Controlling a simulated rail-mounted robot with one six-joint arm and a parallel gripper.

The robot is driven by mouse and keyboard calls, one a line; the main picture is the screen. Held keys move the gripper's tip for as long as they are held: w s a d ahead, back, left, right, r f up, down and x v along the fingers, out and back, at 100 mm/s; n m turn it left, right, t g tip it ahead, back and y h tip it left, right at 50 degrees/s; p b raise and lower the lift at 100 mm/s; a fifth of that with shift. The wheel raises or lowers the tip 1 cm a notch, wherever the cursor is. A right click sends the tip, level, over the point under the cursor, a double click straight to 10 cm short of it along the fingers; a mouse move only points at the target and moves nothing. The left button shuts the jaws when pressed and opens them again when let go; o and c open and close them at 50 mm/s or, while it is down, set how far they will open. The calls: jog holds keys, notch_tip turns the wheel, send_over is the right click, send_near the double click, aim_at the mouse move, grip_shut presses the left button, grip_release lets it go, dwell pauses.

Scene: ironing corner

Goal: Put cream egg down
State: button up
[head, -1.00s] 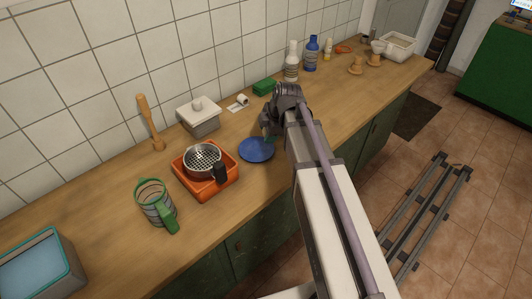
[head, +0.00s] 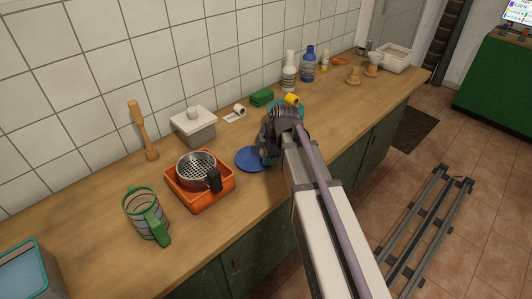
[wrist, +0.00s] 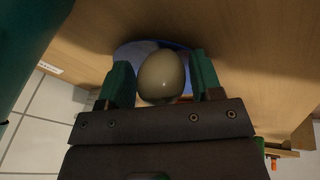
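The cream egg (wrist: 161,77) shows in the wrist view between the two green fingers of my gripper (wrist: 162,82), which looks shut on it. A blue plate (wrist: 127,53) lies beyond the egg in that view, partly hidden by the egg and fingers. In the head view my gripper (head: 266,157) is at the right side of the blue plate (head: 248,158) and covers part of it. The egg is hidden there by my arm. The gap between egg and plate cannot be judged.
An orange tray (head: 206,207) with a metal strainer (head: 196,170) stands left of the plate. A green striped mug (head: 143,216), a lidded white box (head: 194,128) and a green block (head: 262,96) are nearby. A small yellow thing (head: 292,99) shows behind my arm.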

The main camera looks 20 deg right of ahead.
jog(key=shift+o, duration=0.3)
jog(key=shift+r+p, duration=0.3)
jog(key=shift+p, duration=0.05)
jog(key=p+v, duration=1.1)
jog(key=v, duration=0.1)
jog(key=s+a+m+g+h, duration=0.1)
jog(key=s+a+m, duration=0.2)
jog(key=s+m, duration=0.3)
jog(key=s+a+f+m+g+h, duration=0.1)
jog(key=s+a+m+g, duration=0.1)
jog(key=s+m, duration=0.5)
jog(key=a+m, duration=0.1)
jog(key=m, duration=0.4)
jog(key=shift+s+a+f+h, duration=0.2)
jog(key=shift+s+a+h, duration=0.1)
jog(key=shift+a, duration=0.05)
